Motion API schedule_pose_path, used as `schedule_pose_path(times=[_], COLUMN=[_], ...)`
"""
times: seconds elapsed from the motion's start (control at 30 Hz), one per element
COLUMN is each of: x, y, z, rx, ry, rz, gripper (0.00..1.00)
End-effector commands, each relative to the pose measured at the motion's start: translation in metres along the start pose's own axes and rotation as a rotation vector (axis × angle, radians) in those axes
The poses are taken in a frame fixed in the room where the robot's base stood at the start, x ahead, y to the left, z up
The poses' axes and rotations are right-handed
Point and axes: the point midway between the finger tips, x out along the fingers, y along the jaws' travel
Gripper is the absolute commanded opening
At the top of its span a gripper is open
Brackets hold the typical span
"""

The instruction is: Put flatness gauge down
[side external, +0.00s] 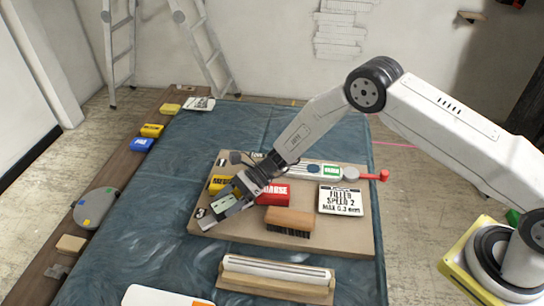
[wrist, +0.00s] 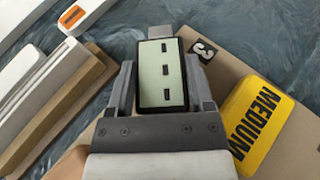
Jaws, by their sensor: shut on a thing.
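My gripper (side external: 236,195) is at the left part of the brown board (side external: 340,245), low over its left edge. It is shut on the flatness gauge (side external: 226,202), a small block with a pale green face in a dark frame. In the wrist view the gauge (wrist: 162,75) sits between the two fingers of my gripper (wrist: 161,85), its face up with several short dark marks. A grey piece stands out beyond its far end. Whether the gauge touches the board cannot be told.
A yellow MEDIUM block (wrist: 260,125) and a black number 3 tag (wrist: 204,50) lie beside the gauge. A red COARSE block (side external: 274,194), a wooden brush (side external: 290,217) and a FILLER sign (side external: 341,200) are on the board. A long straightedge on a wooden rest (side external: 277,277) lies in front.

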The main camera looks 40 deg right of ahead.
Motion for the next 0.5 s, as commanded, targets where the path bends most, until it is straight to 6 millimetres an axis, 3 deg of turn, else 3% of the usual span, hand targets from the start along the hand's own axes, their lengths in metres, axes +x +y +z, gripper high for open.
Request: schedule_pose_path(times=[0.13,0.5], x=[0.0036,0.0043], y=[-0.0001,-0.0002], z=[-0.009,-0.0108], rx=[-0.001,-0.002], ry=[-0.001,-0.001], rz=[-0.001,-0.001], gripper=[0.0,0.0])
